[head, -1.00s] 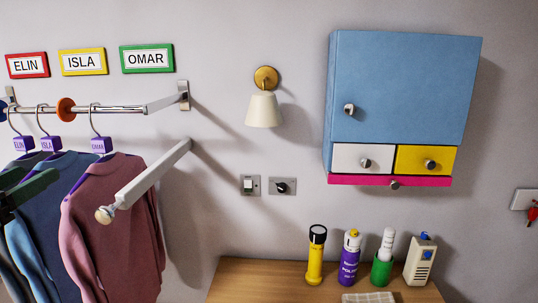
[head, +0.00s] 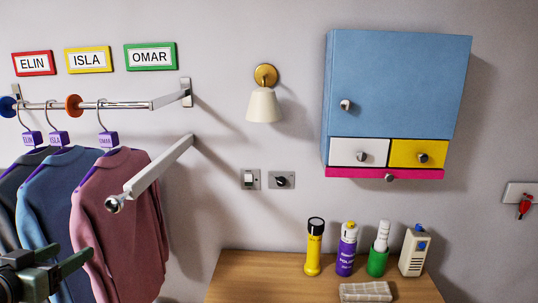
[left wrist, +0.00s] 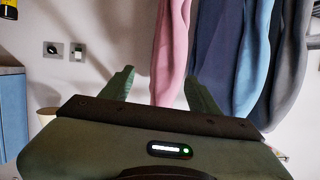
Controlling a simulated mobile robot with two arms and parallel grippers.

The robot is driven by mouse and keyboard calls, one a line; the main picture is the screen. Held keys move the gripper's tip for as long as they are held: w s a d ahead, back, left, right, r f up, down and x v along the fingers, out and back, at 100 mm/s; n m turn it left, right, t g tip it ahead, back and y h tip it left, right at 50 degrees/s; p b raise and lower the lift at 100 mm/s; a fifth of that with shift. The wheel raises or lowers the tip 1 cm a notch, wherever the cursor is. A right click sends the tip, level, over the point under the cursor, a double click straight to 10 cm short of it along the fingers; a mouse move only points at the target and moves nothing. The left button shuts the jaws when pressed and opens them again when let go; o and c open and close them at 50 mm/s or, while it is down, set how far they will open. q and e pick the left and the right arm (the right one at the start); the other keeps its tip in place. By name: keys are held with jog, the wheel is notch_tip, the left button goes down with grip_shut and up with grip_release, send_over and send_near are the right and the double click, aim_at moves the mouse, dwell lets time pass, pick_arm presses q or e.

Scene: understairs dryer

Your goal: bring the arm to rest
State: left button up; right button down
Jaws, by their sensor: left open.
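My left gripper (head: 72,264) is in the lower left of the head view, low in front of the hanging jumpers. It is open, with nothing between its fingers. In the left wrist view its two green fingers (left wrist: 158,82) stand apart, with the pink jumper (left wrist: 172,45) and the dark blue jumper (left wrist: 214,45) beyond them. In the head view the pink jumper (head: 120,215), a blue jumper (head: 60,200) and a grey one (head: 20,180) hang on hangers from the rail (head: 125,105). My right gripper is not in view.
A white bar (head: 155,175) juts out from the wall right of the jumpers. A wooden surface (head: 235,285) holds a yellow torch (head: 314,248), bottles and a folded cloth (head: 365,291). A blue cabinet (head: 400,90) and a wall lamp (head: 264,105) are above.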

pick_arm(q)
jog(key=s+d+f+g, duration=0.2)
jog(key=s+d+f, duration=0.1)
jog(key=f, duration=0.4)
jog(key=s+d+f+g, duration=0.2)
jog(key=f, duration=0.5)
jog(key=s+d+f+g, duration=0.2)
jog(key=s+d+f, duration=0.1)
jog(key=f, duration=0.4)
jog(key=s+d+f+m+g, duration=0.1)
jog(key=s+d+f+g, duration=0.2)
jog(key=s+d+f, duration=0.4)
jog(key=s+d+f+g, duration=0.2)
jog(key=s+d+f, duration=0.3)
jog(key=s, duration=0.5)
notch_tip(320, 180, down, 27)
jog(key=s+g, duration=0.1)
jog(key=s, duration=0.1)
jog(key=s+a+f+g, duration=0.1)
jog(key=s+a+f, duration=0.2)
jog(key=s+f, duration=1.2)
jog(key=shift+s+m+g, duration=0.3)
jog(key=shift+s+m, duration=0.1)
jog(key=shift+s, duration=0.2)
